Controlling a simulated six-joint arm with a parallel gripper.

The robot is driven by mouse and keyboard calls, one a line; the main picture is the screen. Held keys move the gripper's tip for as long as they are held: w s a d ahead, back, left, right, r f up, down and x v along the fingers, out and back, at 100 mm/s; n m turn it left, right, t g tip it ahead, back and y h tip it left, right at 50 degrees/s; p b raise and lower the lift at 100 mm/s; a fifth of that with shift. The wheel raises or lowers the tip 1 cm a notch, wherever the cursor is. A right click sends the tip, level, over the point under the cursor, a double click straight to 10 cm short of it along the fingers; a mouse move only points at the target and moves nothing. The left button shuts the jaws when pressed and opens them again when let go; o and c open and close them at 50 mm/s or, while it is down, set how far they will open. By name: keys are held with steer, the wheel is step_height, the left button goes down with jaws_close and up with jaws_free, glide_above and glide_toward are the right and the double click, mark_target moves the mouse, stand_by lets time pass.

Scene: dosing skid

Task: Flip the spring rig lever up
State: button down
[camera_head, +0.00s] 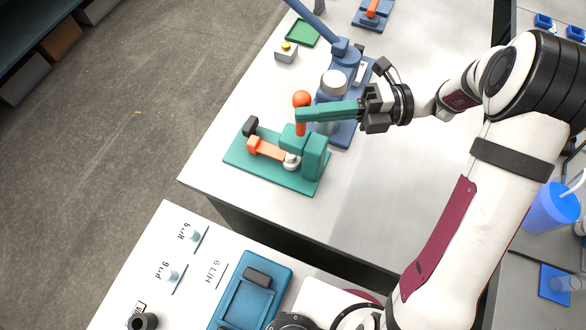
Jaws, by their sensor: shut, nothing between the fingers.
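The spring rig appears to be the green unit on the bench, with a flat green base (240,158) and upright green blocks (314,157). An orange arm (266,148) lies low across it, from a black end piece (250,126) to a pale round part (292,161). An orange ball-topped stem (302,98) stands upright behind the blocks. I cannot tell which orange part is the lever. My gripper (302,115) is shut, its long green fingers pointing left. Their tips overlap the stem below the ball; contact is unclear. The stem's middle is hidden.
A blue machine (345,70) stands close behind the rig. A grey box with a yellow button (286,51) and a green tray (302,33) lie farther back. The bench left of the rig is clear. A gap separates it from the front panel with a blue tray (282,272).

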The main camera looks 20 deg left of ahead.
steer(key=shift+w, duration=0.35)
steer(key=shift+w, duration=0.1)
stand_by(0.4)
steer(key=w+d, duration=0.1)
steer(key=d, duration=0.8)
steer(key=shift+d, duration=0.2)
stand_by(0.3)
